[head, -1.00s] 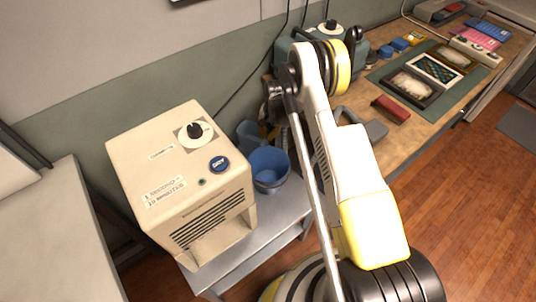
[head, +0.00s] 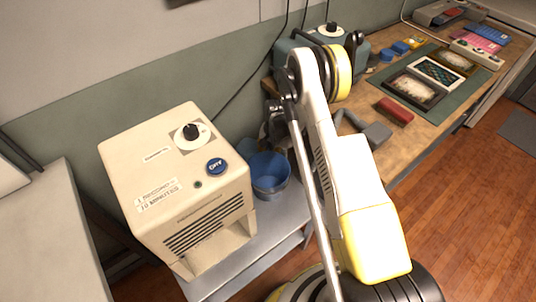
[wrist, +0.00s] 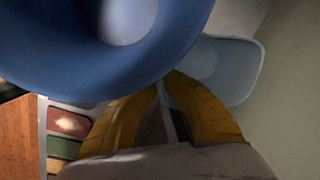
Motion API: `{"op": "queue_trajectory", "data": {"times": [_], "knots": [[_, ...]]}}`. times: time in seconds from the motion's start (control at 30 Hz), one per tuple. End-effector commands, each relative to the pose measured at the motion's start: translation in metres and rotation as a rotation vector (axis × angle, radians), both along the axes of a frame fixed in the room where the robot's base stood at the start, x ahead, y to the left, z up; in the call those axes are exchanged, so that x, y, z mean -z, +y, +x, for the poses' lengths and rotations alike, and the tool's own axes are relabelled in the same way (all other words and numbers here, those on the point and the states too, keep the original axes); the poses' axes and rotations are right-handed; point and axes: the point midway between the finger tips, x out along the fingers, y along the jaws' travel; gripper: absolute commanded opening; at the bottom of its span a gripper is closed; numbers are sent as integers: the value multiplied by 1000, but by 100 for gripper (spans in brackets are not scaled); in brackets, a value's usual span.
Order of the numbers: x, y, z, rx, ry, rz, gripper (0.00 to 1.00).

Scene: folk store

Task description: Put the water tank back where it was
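A grey-blue, open-topped container (head: 246,147), which looks like the water tank, is mostly hidden behind the blue bucket (head: 271,185) and the beige machine (head: 176,212). In the wrist view the tank (wrist: 228,72) is at the upper right and the blue bucket (wrist: 60,75) fills the upper left. The yellow fingers of my gripper (wrist: 161,87) converge between them, with the tips at the tank's near left edge. Whether they pinch its wall is unclear.
The machine and bucket stand on a grey metal table (head: 284,222). A wooden workbench (head: 440,105) at right holds framed pictures, a red block (head: 395,111) and a teal device (head: 325,45). A pale surface (head: 55,235) is at left. Wooden floor is open at lower right.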

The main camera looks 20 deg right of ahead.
Motion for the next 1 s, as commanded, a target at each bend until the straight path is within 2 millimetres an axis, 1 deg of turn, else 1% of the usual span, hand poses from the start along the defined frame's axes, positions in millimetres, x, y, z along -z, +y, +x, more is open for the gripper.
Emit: {"op": "queue_trajectory", "data": {"times": [0.33,0.43,0.57,0.7,0.8,0.9,1.0], "knots": [[-1,0,0,0,0,0,27],[-8,0,0,0,0,0,27],[-32,-3,-2,1,0,0,27],[-65,-6,-4,2,0,0,27],[-87,-8,-6,1,0,0,27],[-104,-10,-7,1,0,0,27],[-115,-11,-8,0,0,0,27]]}}
